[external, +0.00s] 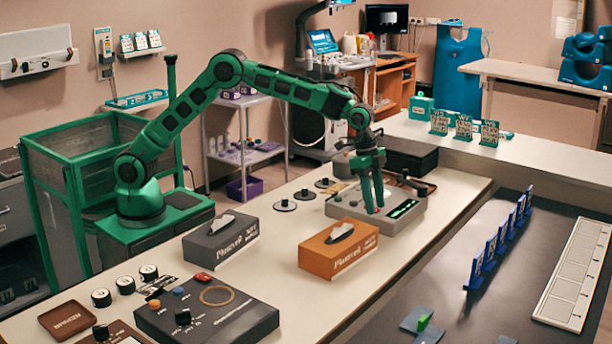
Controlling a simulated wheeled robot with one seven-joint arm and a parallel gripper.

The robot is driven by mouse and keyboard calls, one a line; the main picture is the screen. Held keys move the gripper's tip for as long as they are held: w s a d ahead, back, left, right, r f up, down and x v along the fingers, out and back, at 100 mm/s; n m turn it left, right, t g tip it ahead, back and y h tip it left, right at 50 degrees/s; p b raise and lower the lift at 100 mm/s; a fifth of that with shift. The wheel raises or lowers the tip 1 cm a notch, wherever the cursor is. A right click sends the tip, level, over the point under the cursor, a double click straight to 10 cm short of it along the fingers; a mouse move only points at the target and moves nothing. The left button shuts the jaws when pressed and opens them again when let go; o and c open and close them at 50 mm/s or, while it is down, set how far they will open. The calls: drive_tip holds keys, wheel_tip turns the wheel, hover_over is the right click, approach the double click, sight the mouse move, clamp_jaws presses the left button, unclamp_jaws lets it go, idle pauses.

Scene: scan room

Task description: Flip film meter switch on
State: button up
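A light grey device with a lit green display (403,208) sits on the long white counter, right of the orange tissue box. It looks like the film meter, but I cannot read a label. My gripper (376,209) points straight down over the left part of its top face, left of the green display. The two fingers are close together, and one has a red tip. I cannot tell whether the fingertips touch the device or whether there is a gap between them. The switch is too small to make out or is hidden by the fingers.
An orange tissue box (338,247) stands close in front of the device, and a grey tissue box (221,237) is further left. A dark control box (235,318) lies at the front left. Black round discs (285,205) lie left of the device. A black box (412,160) stands behind.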

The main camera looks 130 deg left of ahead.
drive_tip(key=v, duration=1)
drive_tip(key=shift+r, duration=0.35)
